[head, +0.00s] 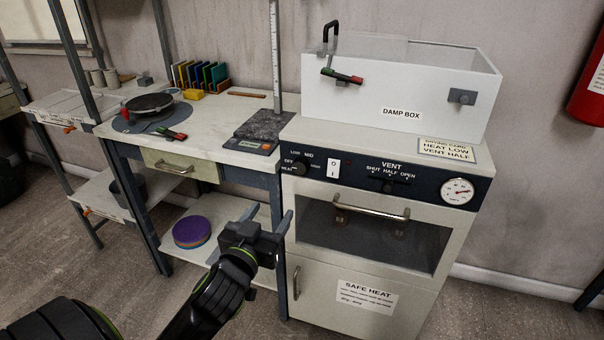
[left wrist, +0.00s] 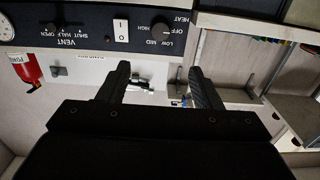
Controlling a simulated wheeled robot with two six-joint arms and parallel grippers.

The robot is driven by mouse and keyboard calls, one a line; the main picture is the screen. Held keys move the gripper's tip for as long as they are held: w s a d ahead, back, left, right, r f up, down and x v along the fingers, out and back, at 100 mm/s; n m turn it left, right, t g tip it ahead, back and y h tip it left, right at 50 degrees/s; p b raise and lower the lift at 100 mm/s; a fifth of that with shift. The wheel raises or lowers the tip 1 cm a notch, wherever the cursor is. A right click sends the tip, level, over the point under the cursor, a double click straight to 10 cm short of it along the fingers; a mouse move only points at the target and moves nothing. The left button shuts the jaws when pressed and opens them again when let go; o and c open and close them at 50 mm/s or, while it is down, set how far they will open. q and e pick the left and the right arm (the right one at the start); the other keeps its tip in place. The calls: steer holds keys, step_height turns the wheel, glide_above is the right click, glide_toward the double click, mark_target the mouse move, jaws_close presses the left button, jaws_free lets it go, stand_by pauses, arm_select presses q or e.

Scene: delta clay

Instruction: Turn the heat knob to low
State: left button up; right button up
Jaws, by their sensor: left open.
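The heat knob (head: 300,168) is a small dark knob at the left end of the cabinet's dark control panel, with OFF, LOW, MID and HIGH marked around it. My right gripper is not in view.
Below, the oven door handle (head: 371,208) sticks out. A damp box (head: 400,113) stands on top.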

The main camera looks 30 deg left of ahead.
mark_target(299, 169)
arm_select(q)
steer(key=x, duration=1.6)
steer(key=shift+w+a+f, duration=0.1)
steer(key=shift+w+a, duration=0.1)
steer(key=shift+w, duration=0.15)
